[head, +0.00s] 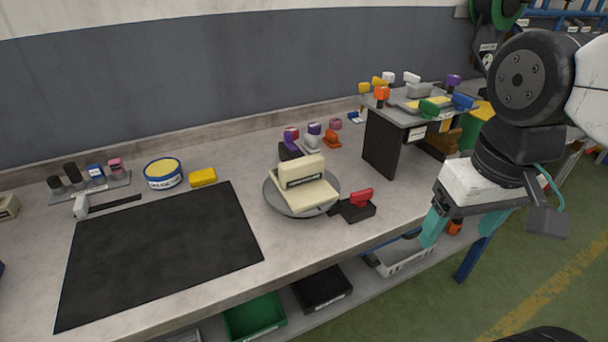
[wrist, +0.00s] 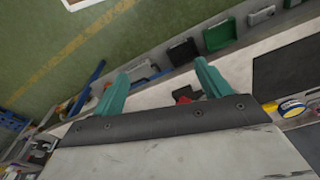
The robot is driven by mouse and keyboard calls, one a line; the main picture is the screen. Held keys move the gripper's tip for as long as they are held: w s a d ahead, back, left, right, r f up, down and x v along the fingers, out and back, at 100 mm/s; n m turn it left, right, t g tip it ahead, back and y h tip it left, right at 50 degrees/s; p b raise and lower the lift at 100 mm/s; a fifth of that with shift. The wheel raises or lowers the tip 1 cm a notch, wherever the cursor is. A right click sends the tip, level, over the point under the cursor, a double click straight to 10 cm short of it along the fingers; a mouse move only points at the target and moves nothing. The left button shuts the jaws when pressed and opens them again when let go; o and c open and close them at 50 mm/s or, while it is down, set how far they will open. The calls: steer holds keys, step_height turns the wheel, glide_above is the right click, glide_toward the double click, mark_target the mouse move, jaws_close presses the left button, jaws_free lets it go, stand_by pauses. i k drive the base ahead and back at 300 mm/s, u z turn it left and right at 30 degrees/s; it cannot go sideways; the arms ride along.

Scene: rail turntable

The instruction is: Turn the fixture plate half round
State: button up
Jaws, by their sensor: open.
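The fixture plate (head: 310,194) is a cream slab with a raised cream block (head: 302,172) that bears a dark label. It sits on a round grey turntable disc (head: 273,202) at the middle of the bench. A black block with a red handle (head: 361,196) stands at the disc's right edge; whether it touches the plate is unclear. My gripper (head: 462,226) is open and empty, to the right of the turntable and by the bench's front edge. Its teal fingers also show in the wrist view (wrist: 160,78), with a bit of red (wrist: 184,95) between them; the plate is hidden there.
A black mat (head: 160,250) covers the bench's left part. A raised grey stand (head: 384,145) with coloured pieces stands at the right. Several small coloured knobs stand behind the turntable. A blue-and-yellow tin (head: 163,182) is at the back left. Bins (head: 254,316) sit below.

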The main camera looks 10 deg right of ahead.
mark_target(301, 187)
steer(key=k, duration=0.5)
steer(key=u, duration=1)
steer(key=i, duration=1)
steer(key=z, duration=1.1)
